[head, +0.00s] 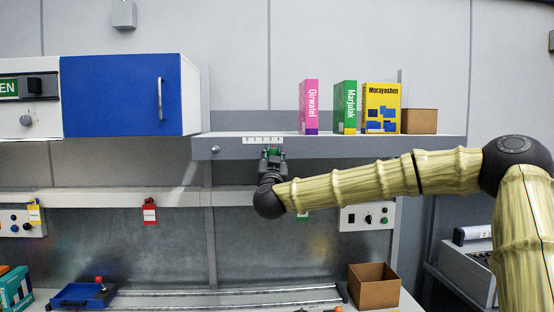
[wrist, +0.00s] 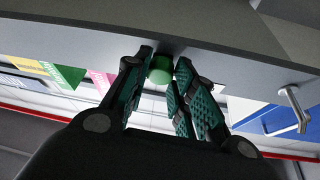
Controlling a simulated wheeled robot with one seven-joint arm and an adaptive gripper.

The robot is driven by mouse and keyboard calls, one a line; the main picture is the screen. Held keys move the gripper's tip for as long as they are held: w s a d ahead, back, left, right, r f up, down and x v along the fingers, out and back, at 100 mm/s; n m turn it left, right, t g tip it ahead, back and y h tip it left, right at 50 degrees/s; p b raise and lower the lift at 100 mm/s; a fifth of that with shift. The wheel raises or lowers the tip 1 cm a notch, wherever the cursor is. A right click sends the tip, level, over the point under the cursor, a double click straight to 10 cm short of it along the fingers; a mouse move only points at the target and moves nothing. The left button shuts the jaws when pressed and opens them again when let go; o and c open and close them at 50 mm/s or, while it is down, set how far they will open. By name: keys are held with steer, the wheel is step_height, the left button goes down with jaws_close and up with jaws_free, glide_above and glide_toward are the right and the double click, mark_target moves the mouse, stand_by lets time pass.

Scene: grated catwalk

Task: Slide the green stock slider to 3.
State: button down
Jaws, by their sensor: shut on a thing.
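The green stock slider (head: 273,150) is a small green knob on the front edge of the grey shelf. A white number strip (head: 262,140) is above it, and its digits are too small to read. The knob is below the right part of that strip. My gripper (head: 271,155) reaches up to it from below and covers part of it in the head view. In the wrist view the green knob (wrist: 160,70) is between my gripper's (wrist: 162,75) two teal-padded fingers, which are shut on it close to the shelf face.
The shelf (head: 360,146) carries a pink box (head: 309,108), a green box (head: 345,108), a yellow box (head: 381,108) and a brown bin (head: 419,121). A blue cabinet door (head: 112,96) is at left. A lower ledge (head: 110,197) with a red tag (head: 150,211) runs below.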

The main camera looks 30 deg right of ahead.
steer(key=shift+w+a, duration=0.1)
steer(key=shift+a, duration=0.05)
steer(key=c, duration=1.2)
jaws_free()
steer(key=shift+a, duration=0.15)
steer(key=shift+d, duration=0.2)
steer(key=shift+a, duration=0.1)
steer(key=shift+s+a+f, duration=0.1)
steer(key=shift+s+a, duration=0.1)
steer(key=v, duration=1.1)
steer(key=shift+s+d+f, duration=0.15)
steer(key=shift+s, duration=0.05)
